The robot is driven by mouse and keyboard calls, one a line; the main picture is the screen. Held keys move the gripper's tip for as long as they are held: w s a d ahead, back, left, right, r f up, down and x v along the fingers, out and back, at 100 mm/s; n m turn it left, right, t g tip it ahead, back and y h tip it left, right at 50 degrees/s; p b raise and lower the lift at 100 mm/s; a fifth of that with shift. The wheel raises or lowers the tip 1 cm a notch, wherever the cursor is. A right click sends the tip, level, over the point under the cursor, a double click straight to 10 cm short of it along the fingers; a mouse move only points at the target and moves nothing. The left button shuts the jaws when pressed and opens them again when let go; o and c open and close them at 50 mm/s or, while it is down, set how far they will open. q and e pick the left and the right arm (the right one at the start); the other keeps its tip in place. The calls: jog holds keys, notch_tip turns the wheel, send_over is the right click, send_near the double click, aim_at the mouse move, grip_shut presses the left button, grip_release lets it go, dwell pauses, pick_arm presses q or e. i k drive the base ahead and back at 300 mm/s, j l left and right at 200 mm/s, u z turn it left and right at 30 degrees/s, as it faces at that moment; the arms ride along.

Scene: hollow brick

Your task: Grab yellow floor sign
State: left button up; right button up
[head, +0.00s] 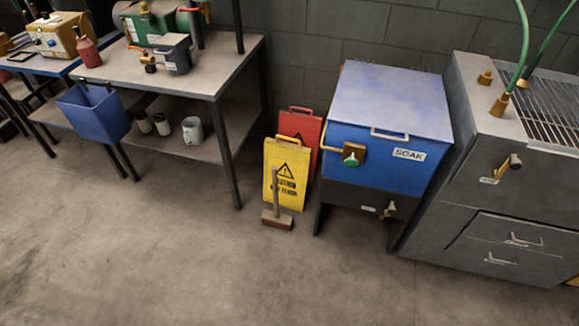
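The yellow floor sign (291,163) stands on the floor between the workbench and the blue soak tank, near the wall. It has a black warning triangle and caution lettering, with a handle slot at its top. A wooden-handled brush or broom (276,215) stands in front of it and covers part of its lower face. A red floor sign (301,127) stands just behind it, partly hidden by it. Neither of my grippers shows in the head view.
The blue SOAK tank (388,126) with a front handle and valve stands right of the signs. A workbench (207,80) with a hanging blue bin (95,112) is to the left. A grey metal cabinet (497,172) fills the right side. The concrete floor (190,265) in front is clear.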

aim_at(293, 162)
jog(key=i+j, duration=0.4)
jog(key=i+j+z, duration=0.1)
jog(key=i+j, duration=0.3)
jog(key=j, duration=0.2)
jog(key=i+j, duration=0.35)
jog(key=j, duration=0.15)
